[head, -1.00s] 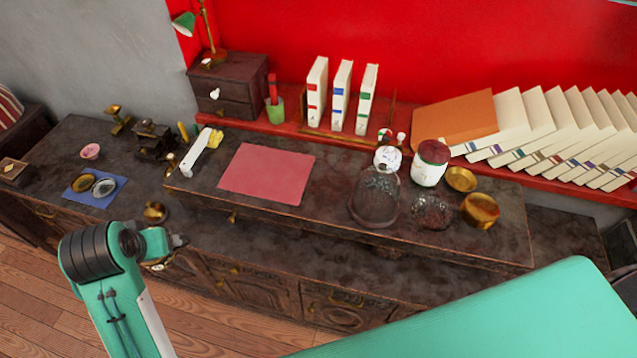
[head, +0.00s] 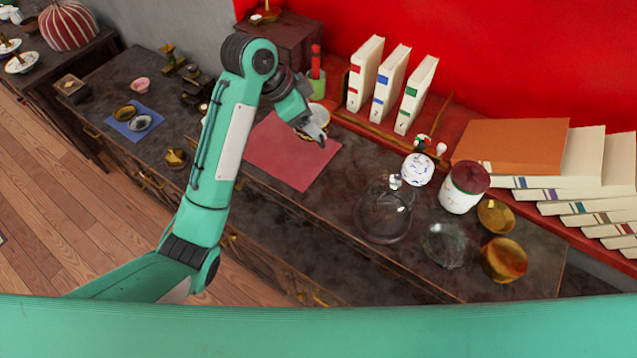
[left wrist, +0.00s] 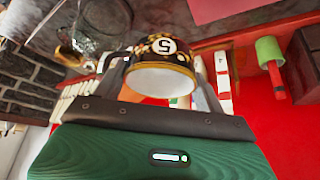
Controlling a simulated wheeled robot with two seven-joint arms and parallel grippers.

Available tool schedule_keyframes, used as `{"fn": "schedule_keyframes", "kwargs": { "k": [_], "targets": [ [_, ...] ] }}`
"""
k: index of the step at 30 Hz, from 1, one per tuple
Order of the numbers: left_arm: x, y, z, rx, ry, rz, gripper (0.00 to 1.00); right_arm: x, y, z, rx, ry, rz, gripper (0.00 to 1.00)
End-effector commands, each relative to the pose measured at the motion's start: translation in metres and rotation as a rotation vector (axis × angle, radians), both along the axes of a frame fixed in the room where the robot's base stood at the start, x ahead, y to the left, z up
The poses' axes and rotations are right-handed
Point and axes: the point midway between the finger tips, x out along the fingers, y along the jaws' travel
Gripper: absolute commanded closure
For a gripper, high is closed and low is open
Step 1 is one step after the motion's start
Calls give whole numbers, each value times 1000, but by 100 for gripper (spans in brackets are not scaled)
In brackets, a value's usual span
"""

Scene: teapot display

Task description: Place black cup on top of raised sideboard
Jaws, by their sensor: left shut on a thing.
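My left gripper (head: 312,126) is over the upper part of the pink mat on the raised sideboard (head: 345,182). It is shut on the black cup (head: 318,117), which is small and partly hidden by the fingers in the head view. I cannot tell whether the cup touches the mat. My right gripper is not in view.
The pink mat (head: 292,155) is otherwise bare. White books (head: 388,88) and a green pot with a red stick (head: 317,82) stand behind.

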Motion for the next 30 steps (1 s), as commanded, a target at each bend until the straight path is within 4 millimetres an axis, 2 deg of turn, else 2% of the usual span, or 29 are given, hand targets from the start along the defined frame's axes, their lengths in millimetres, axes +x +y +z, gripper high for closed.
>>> {"fn": "schedule_keyframes", "kwargs": {
  "k": [3, 7, 11, 19, 24, 30],
  "targets": [
    [7, -11, 5, 7, 3, -117, 53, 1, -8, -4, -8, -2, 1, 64],
    [10, -16, 8, 8, 7, -184, 53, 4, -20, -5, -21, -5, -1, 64],
    [10, -18, -3, 8, 14, -204, 53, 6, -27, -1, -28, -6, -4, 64],
    [9, -18, -71, 7, 17, -202, 53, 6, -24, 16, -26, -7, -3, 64],
    [9, -18, -114, 6, 16, -200, 53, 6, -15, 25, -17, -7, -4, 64],
    [10, -17, -144, 6, 11, -200, 53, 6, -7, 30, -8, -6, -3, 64]
  ]
}}
